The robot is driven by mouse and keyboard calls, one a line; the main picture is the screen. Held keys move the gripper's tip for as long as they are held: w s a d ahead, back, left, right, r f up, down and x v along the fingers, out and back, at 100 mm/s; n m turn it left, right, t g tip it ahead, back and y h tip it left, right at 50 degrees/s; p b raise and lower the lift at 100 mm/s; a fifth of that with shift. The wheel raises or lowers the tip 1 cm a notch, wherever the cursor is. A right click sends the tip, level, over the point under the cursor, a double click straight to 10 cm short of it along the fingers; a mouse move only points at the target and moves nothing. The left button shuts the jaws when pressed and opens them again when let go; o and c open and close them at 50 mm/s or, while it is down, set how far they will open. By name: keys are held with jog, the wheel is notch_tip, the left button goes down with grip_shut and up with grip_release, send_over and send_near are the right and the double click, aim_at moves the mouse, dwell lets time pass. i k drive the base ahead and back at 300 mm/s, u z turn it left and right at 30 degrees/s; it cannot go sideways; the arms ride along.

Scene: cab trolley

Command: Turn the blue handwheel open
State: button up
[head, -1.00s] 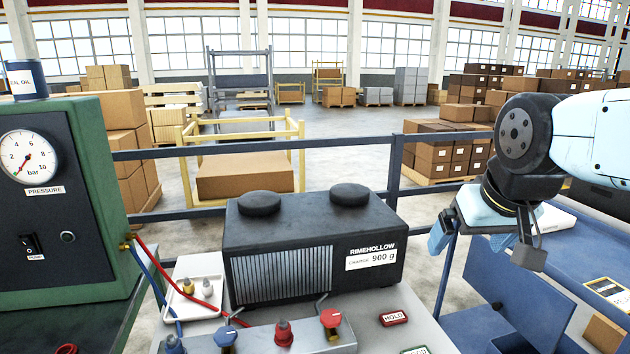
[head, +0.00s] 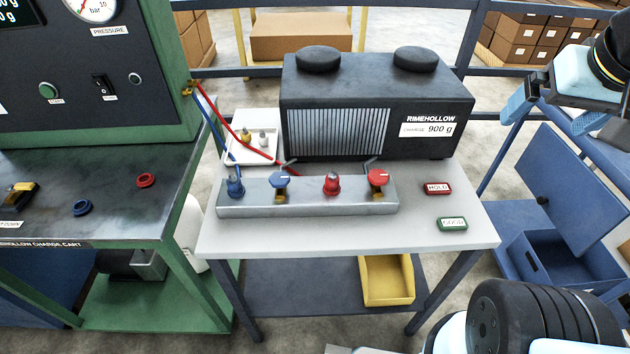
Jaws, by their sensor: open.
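The blue handwheel (head: 280,177) is a small round knob with a white mark, on a stem on the grey manifold block (head: 305,205). It sits between a blue fitting (head: 235,183) on its left and a red fitting (head: 331,183) on its right. A red handwheel (head: 377,177) is at the block's right end. My gripper (head: 548,122) is at the upper right, open, beyond the table's right side and well apart from the blue handwheel. It is partly cut off by my arm and the frame edge.
A black Rimehollow unit (head: 335,120) stands behind the block. Red and blue hoses run from the green cart (head: 185,165). HOLD (head: 438,188) and green (head: 453,224) tags lie on the white table (head: 350,235). A blue open-lidded box (head: 545,255) stands right. A yellow bin (head: 388,280) is below.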

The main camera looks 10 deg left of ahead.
aim_at(278, 180)
jog(key=z, duration=1.7)
jog(key=i, duration=0.1)
jog(key=u, duration=3.15)
